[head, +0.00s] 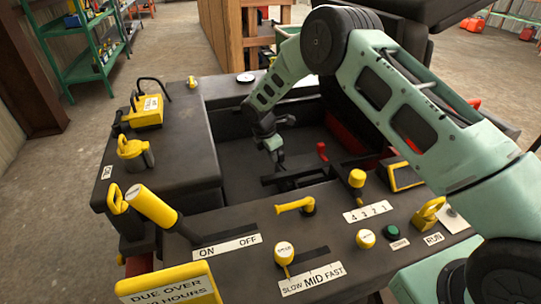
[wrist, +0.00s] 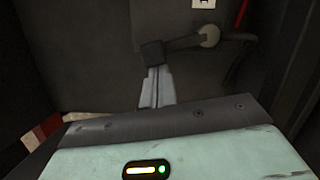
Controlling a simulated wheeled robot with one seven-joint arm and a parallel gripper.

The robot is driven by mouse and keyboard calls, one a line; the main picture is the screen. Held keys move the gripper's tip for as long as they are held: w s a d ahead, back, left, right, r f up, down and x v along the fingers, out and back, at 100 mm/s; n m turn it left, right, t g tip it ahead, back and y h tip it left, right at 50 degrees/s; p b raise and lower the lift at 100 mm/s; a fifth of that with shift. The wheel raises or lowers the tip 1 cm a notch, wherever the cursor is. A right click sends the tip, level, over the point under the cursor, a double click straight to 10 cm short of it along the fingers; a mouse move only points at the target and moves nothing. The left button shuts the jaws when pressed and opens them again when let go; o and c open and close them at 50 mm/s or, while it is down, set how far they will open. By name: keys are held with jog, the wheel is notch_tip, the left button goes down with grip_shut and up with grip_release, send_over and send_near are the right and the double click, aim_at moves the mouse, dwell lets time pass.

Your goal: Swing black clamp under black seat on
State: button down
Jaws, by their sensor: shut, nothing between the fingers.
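In the wrist view a dark clamp lever (wrist: 182,44) runs from a round grey pivot (wrist: 210,35) leftward to a square black end (wrist: 152,53). My gripper (wrist: 155,72) is shut with nothing between its fingers. Its tips overlap the lower edge of that black end in the picture; I cannot tell whether they touch. In the head view my gripper (head: 276,161) reaches down into the dark open well of the machine. A black slab (head: 420,8) at the top right may be the seat; the clamp is not clear in this view.
A red lever (head: 322,151) stands in the well. A yellow padlock-like piece (head: 132,150) sits on the left deck. The well walls leave narrow room.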

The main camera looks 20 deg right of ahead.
jog(key=shift+w+d+m+g, duration=0.15)
jog(key=shift+w+d+m, duration=0.1)
jog(key=shift+d+m, duration=0.35)
jog(key=shift+w+d+m+g, duration=0.15)
jog(key=shift+w+d+m, duration=0.1)
jog(key=shift+m, duration=0.55)
jog(key=p+v, duration=0.2)
jog(key=v, duration=1.5)
jog(key=shift+w+r, duration=0.15)
